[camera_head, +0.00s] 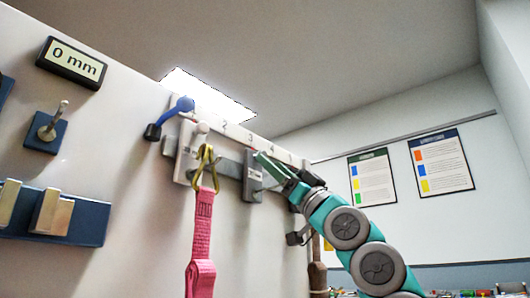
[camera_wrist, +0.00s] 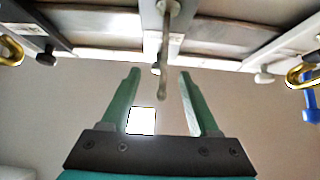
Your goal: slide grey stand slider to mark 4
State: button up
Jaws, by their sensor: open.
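A grey slider block (camera_head: 252,178) with a small label sits on the horizontal rail (camera_head: 230,168) on the wall panel, roughly below the printed 3. The printed mark 4 (camera_head: 275,148) is to its right on the pale scale strip. My gripper (camera_head: 265,165) is at the block's right side in the head view and partly covers that area. In the wrist view my gripper (camera_wrist: 159,72) is open, with a grey metal rod (camera_wrist: 165,50) reaching between its two green fingers. The fingers look apart from the rod; contact cannot be told for sure.
A pale plate (camera_head: 186,152) sits further left on the rail. A pink strap (camera_head: 201,235) hangs from a yellow hook (camera_head: 206,165) in front of it. A brown strap (camera_head: 317,265) hangs below my arm.

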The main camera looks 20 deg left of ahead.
jog(key=p+x, duration=0.1)
jog(key=x, duration=0.1)
jog(key=shift+r, duration=0.35)
jog(key=shift+w+a+r+p, duration=0.2)
jog(key=shift+w+a+p, duration=0.05)
jog(key=shift+a+p, duration=0.2)
jog(key=shift+c, duration=0.3)
grip_shut()
dwell(0.5)
